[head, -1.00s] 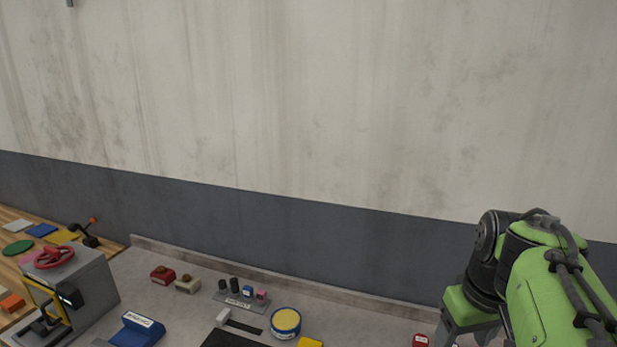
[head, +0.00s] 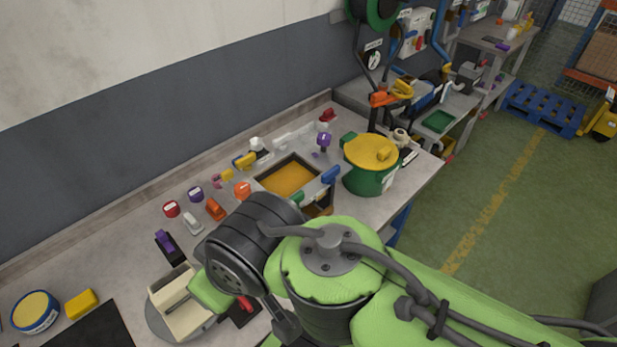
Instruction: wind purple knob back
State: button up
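Several purple parts show on the bench, and I cannot tell which is the purple knob. One is a purple piece (head: 323,139) standing upright near the back, right of the tray. Another is a purple piece on a black base (head: 166,241) at the left of my arm. A round purple-topped item (head: 195,194) stands farther back. A cream cradle (head: 180,305) sits on a round grey plate, partly covered by my arm. My green and black arm fills the lower middle, and my gripper's fingers are not visible.
An orange-filled tray (head: 286,179) and a green pot with a yellow lid (head: 370,158) stand beyond my arm. A blue-and-yellow tin (head: 35,311) and yellow block (head: 81,303) are at lower left. The wall runs behind the bench (head: 90,262); green floor lies right.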

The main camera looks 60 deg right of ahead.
aim_at(324, 139)
jog(key=z, duration=1.65)
